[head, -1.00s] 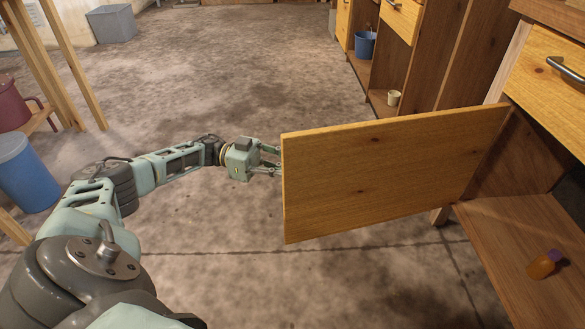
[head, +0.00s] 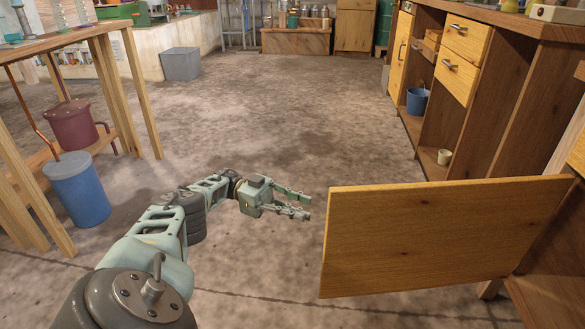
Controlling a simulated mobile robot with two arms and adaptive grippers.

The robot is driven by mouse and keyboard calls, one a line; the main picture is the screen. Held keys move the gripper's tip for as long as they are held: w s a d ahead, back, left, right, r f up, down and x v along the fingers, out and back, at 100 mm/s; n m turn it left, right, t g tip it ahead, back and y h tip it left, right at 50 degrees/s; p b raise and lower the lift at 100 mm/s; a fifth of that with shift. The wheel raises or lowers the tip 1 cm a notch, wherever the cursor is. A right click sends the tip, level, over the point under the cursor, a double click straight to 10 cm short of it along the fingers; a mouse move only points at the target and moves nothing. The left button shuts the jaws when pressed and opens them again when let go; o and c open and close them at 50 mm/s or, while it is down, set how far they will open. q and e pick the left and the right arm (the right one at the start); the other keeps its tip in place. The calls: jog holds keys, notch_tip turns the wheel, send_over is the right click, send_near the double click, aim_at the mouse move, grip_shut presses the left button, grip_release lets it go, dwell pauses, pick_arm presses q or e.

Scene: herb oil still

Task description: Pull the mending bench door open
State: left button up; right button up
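The mending bench door (head: 440,232) is a pale yellow wooden panel. It stands swung wide open, sticking out to the left from the bench (head: 560,290) at the right edge. Its handle is not visible on the face I see. My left gripper (head: 308,207) is just left of the door's free edge, with a small gap of floor showing between them. Its two fingers are apart and nothing shows between them. My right gripper is not in view.
A cabinet row with drawers (head: 456,73) runs along the right, with a blue bucket (head: 417,101) and a small cup (head: 444,157) on its lower shelves. A wooden table and a blue bin (head: 77,190) stand left. A grey bin (head: 181,63) is farther back. The middle floor is clear.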

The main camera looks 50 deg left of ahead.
pick_arm(q)
jog(key=shift+s+a+r, duration=0.15)
jog(key=shift+a, duration=0.2)
jog(key=shift+s+a+r, duration=0.1)
jog(key=shift+a, duration=0.25)
jog(key=shift+a, duration=0.1)
